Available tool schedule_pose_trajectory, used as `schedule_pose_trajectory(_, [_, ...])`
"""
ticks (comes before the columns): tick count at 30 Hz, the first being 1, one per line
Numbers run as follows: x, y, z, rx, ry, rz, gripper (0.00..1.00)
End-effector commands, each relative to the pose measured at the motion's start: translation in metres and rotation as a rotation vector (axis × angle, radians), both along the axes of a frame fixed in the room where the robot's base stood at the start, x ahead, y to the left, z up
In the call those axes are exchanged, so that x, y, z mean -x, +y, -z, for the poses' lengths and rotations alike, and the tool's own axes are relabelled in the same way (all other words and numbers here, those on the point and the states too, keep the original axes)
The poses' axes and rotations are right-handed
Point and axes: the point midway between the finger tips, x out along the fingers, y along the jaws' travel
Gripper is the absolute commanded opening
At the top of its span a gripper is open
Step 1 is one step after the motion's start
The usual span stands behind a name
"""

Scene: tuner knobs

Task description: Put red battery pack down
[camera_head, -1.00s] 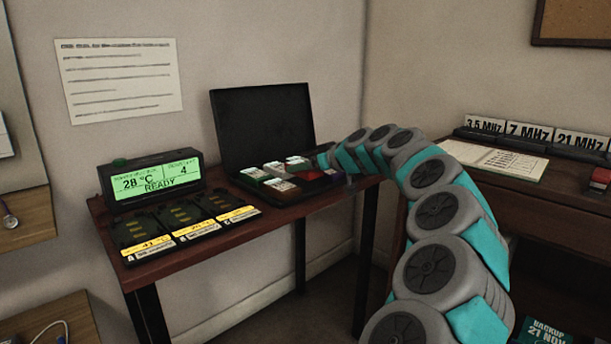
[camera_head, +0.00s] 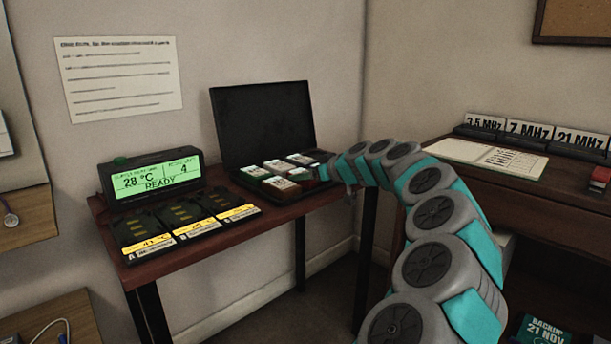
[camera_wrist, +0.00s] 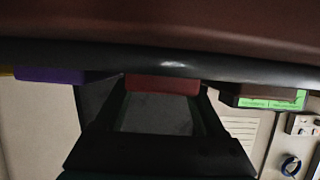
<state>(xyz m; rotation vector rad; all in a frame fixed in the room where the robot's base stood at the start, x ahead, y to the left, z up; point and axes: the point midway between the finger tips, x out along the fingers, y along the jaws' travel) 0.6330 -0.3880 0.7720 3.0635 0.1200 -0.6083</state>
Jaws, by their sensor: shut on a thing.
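My gripper (camera_head: 325,172) is at the right side of the open black case (camera_head: 262,127), low over its edge; its fingertips are small and partly hidden by my arm in the head view. It is shut on the red battery pack, which shows in the wrist view as a red block (camera_wrist: 163,83), partly covered by a dark bar, in front of the case's lid (camera_wrist: 155,113). I cannot tell whether the pack touches the case floor. Several battery packs with white labels (camera_head: 281,184) sit in rows in the case.
A dark charger (camera_head: 180,212) with yellow labels stands left of the case on the brown table (camera_head: 215,250). A purple block (camera_wrist: 50,75) shows in the wrist view. A second desk (camera_head: 480,185) stands at right.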

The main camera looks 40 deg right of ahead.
Motion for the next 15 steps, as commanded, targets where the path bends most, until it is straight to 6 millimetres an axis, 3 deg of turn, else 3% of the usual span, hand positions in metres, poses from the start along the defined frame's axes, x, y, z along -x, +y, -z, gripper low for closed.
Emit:
schedule_pose_trajectory(3, [-0.0001, 0.0002, 0.0038, 0.0, 0.0, 0.0, 0.08])
schedule_pose_trajectory(4, [-0.0001, 0.0001, 0.0024, 0.001, 0.0, 0.0, 0.75])
schedule_pose_trajectory(10, [-0.0001, 0.0001, 0.0022, 0.0, 0.0, 0.0, 0.98])
schedule_pose_trajectory(15, [0.0, 0.0, 0.0021, 0.0, 0.0, 0.0, 1.0])
